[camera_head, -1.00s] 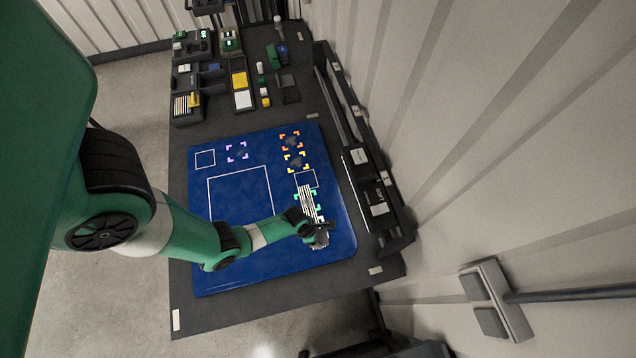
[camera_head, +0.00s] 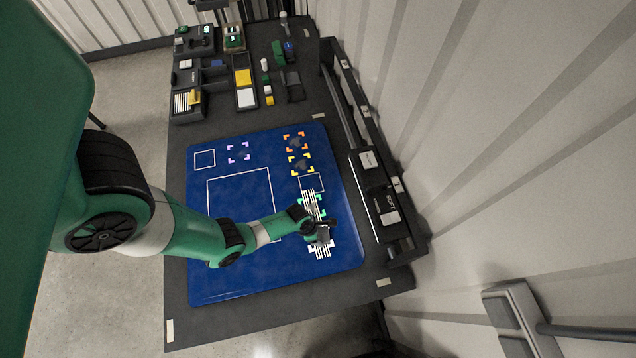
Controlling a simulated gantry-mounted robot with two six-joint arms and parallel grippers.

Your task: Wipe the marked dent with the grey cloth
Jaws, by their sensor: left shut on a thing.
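My left gripper (camera_head: 322,231) reaches in from the left and is low over the right part of the blue panel (camera_head: 225,275). It is shut on the grey cloth (camera_head: 323,238), which shows only as a small grey patch, mostly hidden by the jaws. Black-and-white stripes show on the panel on both sides of the gripper. Coloured corner marks frame spots on the panel: orange (camera_head: 294,141), yellow (camera_head: 300,163), purple (camera_head: 238,152) and green, partly covered by stripes. White corner marks lie around the gripper. I cannot tell whether the cloth touches the panel. My right gripper is not in view.
A tray with a yellow pad (camera_head: 242,77) and a white pad (camera_head: 247,98) stands at the back of the dark table (camera_head: 190,325). Small bins and blocks are beside it. A dark rack (camera_head: 383,205) runs along the table's right side. The panel's lower left is clear.

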